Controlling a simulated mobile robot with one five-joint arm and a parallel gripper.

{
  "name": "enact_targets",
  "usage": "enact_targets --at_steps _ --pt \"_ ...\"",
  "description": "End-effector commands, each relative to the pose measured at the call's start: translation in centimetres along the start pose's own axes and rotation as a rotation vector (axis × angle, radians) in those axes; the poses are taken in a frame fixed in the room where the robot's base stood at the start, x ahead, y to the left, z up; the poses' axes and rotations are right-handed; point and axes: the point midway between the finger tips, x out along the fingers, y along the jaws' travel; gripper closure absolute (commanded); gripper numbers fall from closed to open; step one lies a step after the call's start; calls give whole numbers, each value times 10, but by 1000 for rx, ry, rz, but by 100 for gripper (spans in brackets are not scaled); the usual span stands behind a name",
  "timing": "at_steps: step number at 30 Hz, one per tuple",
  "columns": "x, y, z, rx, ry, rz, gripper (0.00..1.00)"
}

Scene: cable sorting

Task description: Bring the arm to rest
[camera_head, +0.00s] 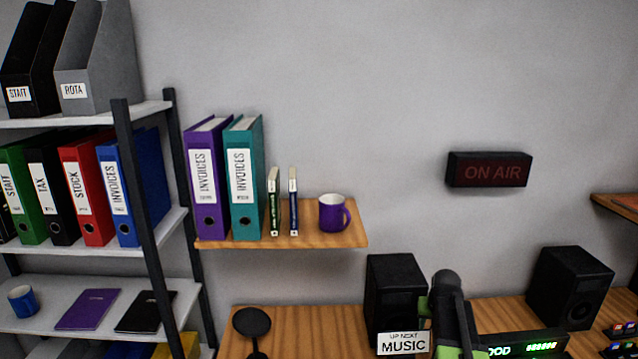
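A black and green jointed part, which looks like my arm (452,312), rises from the bottom edge right of centre. It stands in front of the desk, between a small sign and a black box with green lit digits. Its rounded black top reaches about the height of the desk speakers. I cannot make out gripper fingers in this view, nor anything held. The lower part of the arm is cut off by the frame.
A wall shelf (330,236) with binders and a purple mug (332,213) hangs above. A shelving rack (150,225) stands left.

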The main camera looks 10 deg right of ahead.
Motion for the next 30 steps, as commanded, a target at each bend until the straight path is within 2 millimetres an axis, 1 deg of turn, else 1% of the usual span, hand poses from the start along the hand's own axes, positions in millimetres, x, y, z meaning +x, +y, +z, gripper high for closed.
enact_targets --at_steps 1,2,3,5,6,8,9,11,12,15,18,30 --pt "-7 -47 17 -60 -16 -25 52" --pt "-10 -71 27 -92 -30 -38 52" --pt "-16 -103 43 -135 -49 -55 52" --pt "-25 -145 71 -197 -85 -77 52" --pt "-32 -169 92 -235 -111 -90 52" --pt "-43 -196 124 -283 -156 -103 52" --pt "-50 -208 144 -309 -188 -108 52" --pt "-59 -213 172 -328 -238 -108 52" --pt "-63 -208 186 -324 -272 -104 52" --pt "-68 -200 204 -315 -333 -96 52" --pt "-70 -199 207 -310 -359 -92 52" --pt "-69 -199 206 -308 -355 -92 52"
